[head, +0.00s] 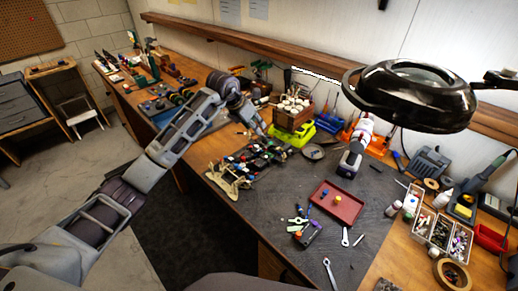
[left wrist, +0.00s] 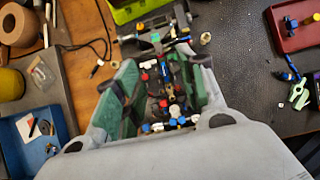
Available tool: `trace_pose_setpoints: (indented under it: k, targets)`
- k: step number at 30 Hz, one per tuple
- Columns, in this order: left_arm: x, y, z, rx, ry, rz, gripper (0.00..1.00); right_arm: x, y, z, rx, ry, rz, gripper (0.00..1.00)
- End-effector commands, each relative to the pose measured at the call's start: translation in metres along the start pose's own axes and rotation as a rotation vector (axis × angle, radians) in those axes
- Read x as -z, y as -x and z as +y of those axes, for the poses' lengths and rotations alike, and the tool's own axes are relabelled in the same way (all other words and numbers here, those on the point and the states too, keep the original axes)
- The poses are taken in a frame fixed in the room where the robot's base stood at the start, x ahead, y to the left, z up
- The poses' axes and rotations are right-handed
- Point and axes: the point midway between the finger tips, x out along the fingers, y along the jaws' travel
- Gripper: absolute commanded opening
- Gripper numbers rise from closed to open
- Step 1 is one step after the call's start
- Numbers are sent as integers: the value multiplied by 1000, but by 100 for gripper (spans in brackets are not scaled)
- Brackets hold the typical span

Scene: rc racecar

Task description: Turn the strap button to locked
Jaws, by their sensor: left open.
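The RC car chassis (head: 262,157) lies on the dark mat with its wheel-less frame, small coloured parts and electronics showing. It also shows in the left wrist view (left wrist: 168,95), below and between my fingers. My left gripper (head: 263,136) reaches down over the car from the left and back. In the left wrist view my left gripper (left wrist: 166,72) is open, with a green-padded finger on each side of the car's middle. Nothing is seen clamped in it. I cannot pick out the strap button or its setting at this size. My right gripper is not in view.
A red tray (head: 336,204) lies right of the car. A green bin (head: 291,137) and wooden box (head: 293,116) stand behind. A magnifier lamp (head: 412,95) hangs at right. Loose tools lie on the mat.

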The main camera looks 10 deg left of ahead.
Motion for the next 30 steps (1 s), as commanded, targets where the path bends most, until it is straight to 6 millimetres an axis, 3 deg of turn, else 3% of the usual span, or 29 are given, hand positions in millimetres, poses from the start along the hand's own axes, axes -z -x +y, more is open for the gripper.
trace_pose_setpoints:
  k: [9, 23, 30]
  targets:
    - [32, 2, 5, -22, -1, 147, 40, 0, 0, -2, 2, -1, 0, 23]
    - [34, 2, 5, -20, -1, 155, 40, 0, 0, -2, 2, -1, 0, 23]
    - [36, -10, 5, -20, 1, 154, 40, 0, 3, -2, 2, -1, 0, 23]
